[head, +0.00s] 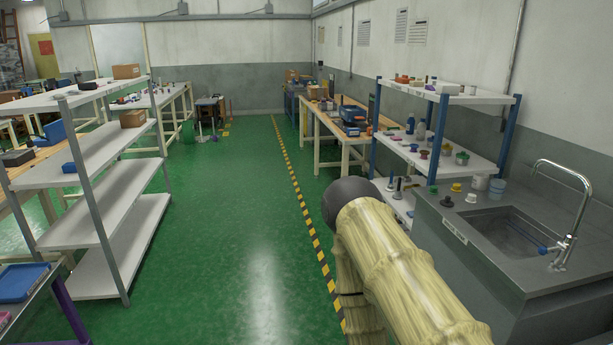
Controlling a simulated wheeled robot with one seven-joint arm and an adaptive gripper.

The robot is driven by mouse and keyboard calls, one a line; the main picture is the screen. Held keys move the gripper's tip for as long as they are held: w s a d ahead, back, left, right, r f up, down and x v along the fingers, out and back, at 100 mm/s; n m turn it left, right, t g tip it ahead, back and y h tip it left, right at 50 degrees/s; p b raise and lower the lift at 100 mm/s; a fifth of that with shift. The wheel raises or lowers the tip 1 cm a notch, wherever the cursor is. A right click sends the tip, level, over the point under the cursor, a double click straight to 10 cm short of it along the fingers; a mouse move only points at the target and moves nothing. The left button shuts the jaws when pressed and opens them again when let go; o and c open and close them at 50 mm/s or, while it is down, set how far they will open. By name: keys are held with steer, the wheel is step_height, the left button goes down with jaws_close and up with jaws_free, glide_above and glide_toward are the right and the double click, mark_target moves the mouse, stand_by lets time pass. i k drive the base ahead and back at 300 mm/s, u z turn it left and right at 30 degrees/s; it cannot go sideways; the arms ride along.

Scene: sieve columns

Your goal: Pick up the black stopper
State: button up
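A small black piece (447,201) that looks like a stopper stands on the grey counter (425,212), left of the sink. It is small in the picture, so its exact shape is hard to tell. My arm rises from the bottom right and bends at a dark joint left of the counter. My gripper is not in view, so I cannot see whether it holds anything.
The sink (510,235) has a tall tap (566,215). A blue-posted shelf (466,158) stands behind. The green floor (235,220) is clear on the left.

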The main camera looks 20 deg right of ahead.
mark_target(446, 202)
steer(key=z, duration=0.45)
steer(key=i, duration=1.6)
steer(key=z, duration=0.65)
